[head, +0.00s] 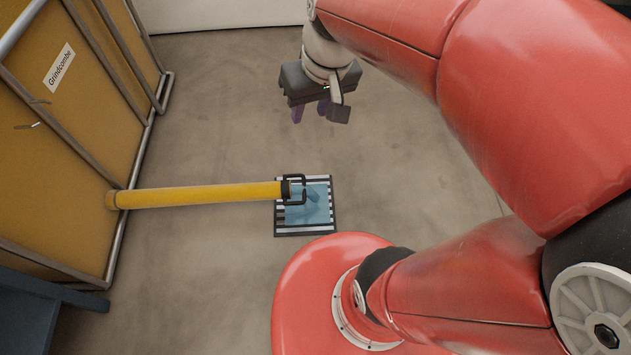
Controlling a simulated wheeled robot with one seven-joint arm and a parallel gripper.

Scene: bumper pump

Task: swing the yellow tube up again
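The yellow tube (205,195) sticks out from the yellow cabinet (105,110) at the left and reaches right. Its free end has a dark cap with a black bracket-like handle (297,190). That end lies over the edge of a striped mat (305,230) with a blue centre. I cannot tell whether the tube touches the mat. My gripper (310,112) is above and beyond the tube's end in the picture, apart from it. Its purple fingertips point down with a gap between them and nothing in it.
A metal pipe frame (135,170) runs along the cabinet, which carries a "Grindcombe" label (59,66). A dark blue bench-like object (30,310) is at the lower left. The grey floor (215,110) between cabinet and gripper is clear. My red arm covers the right side.

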